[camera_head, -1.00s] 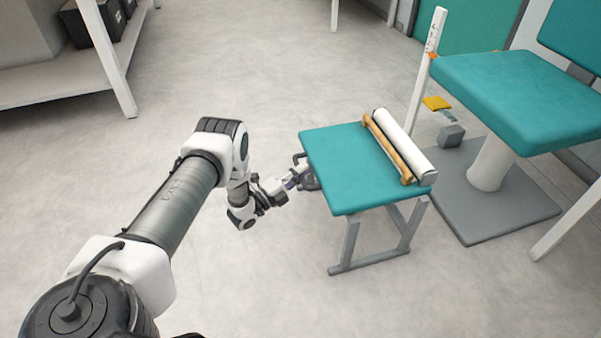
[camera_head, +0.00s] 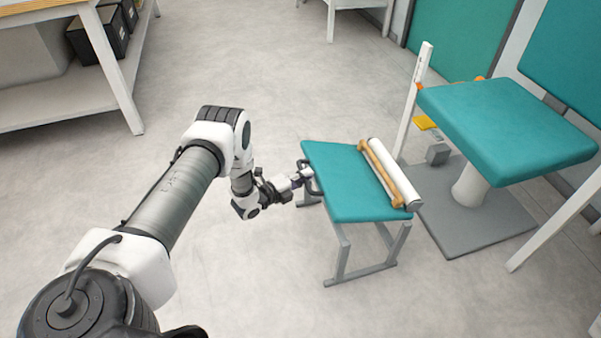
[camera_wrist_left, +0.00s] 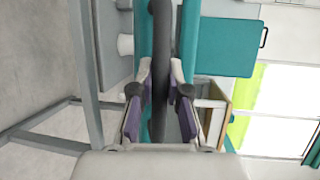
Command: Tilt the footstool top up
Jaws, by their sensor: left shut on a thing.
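The footstool has a teal padded top (camera_head: 345,185) on a grey metal frame (camera_head: 340,255). Its left edge looks slightly raised, with more of the frame showing below it. A dark handle (camera_head: 313,183) sits at that left edge; it crosses the left wrist view as a thick dark bar (camera_wrist_left: 160,50). My left gripper (camera_head: 300,179) is at the handle, and its purple-padded fingers (camera_wrist_left: 160,108) stand on either side of the bar, shut on it. My right gripper is not in view.
A white roll (camera_head: 396,174) and a wooden bar (camera_head: 383,172) lie along the top's right side. A teal chair (camera_head: 505,130) on a grey base (camera_head: 450,225) stands to the right, near a white post (camera_head: 414,100). A shelf (camera_head: 70,105) is far left. Floor around the stool's left is clear.

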